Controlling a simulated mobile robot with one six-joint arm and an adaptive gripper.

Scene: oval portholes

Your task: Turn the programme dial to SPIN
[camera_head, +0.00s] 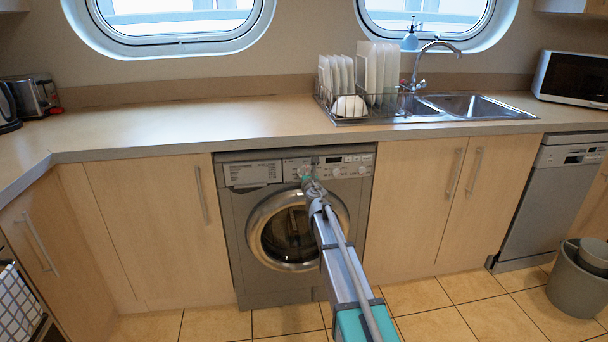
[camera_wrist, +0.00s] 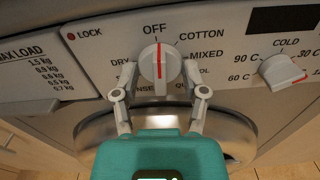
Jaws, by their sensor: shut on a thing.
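The programme dial (camera_wrist: 160,58) is a round pale knob on the washing machine's panel. Its red pointer line stands upright, at OFF. COTTON and MIXED read to its right, DRY to its left. Lower labels are partly covered by my fingers, with the ends of words such as "NSE" showing; I cannot see the word SPIN. My gripper (camera_wrist: 160,74) is shut on the dial, one finger on each side. In the head view my gripper (camera_head: 308,181) reaches the panel of the grey washing machine (camera_head: 233,225) and mostly hides the dial.
A temperature knob (camera_wrist: 283,72) sits to the right of the dial, and a red LOCK light (camera_wrist: 71,36) to the upper left. The round door (camera_head: 262,238) is below, behind my arm. The worktop (camera_head: 190,122) overhangs the machine.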

